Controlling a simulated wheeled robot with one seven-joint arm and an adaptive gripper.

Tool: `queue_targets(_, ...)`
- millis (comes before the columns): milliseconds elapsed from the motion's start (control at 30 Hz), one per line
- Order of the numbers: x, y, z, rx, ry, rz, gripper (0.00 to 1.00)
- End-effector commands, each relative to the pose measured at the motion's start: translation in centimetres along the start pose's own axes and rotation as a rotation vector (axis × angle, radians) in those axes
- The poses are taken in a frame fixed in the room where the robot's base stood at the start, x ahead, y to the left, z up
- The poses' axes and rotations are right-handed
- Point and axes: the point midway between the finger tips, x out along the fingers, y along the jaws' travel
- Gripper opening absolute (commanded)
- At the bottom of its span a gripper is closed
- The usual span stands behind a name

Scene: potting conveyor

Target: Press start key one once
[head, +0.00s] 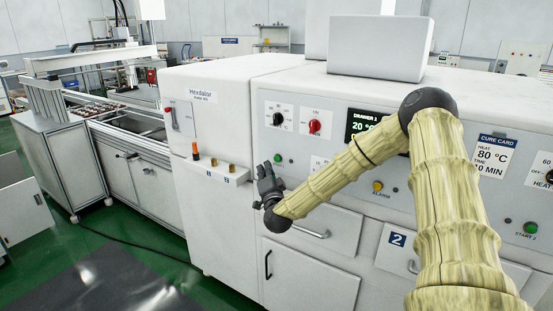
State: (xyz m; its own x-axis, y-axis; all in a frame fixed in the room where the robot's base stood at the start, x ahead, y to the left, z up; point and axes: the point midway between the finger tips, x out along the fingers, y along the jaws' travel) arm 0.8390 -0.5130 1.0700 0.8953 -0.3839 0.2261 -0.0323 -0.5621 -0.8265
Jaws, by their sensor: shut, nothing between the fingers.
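A green round button (278,158) sits on the grey front panel of the white oven-like machine, at the panel's left end. No readable label shows beside it. A second green button (530,228), labelled START 2, is at the far right of the panel. My dark gripper (266,167) is shut and empty. In the picture its fingertips are just below and left of the left green button. A gap in depth cannot be judged, and the button face is not covered.
Above are a black knob (278,118), a red knob (314,127) and a Drawer 1 display (366,125), partly hidden by my arm. An amber alarm lamp (377,186) is to the right. Drawer handles (312,233) stick out below. A small ledge (222,172) juts out at left.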

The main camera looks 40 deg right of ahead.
Motion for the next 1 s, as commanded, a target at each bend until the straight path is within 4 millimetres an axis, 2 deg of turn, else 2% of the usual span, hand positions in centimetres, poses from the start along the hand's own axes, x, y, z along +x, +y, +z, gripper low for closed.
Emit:
queue_targets(300,1.5,1.2,-1.1,0.001,0.0,0.0,0.0)
queue_targets(1000,1.7,1.3,-1.2,0.001,0.0,0.0,0.0)
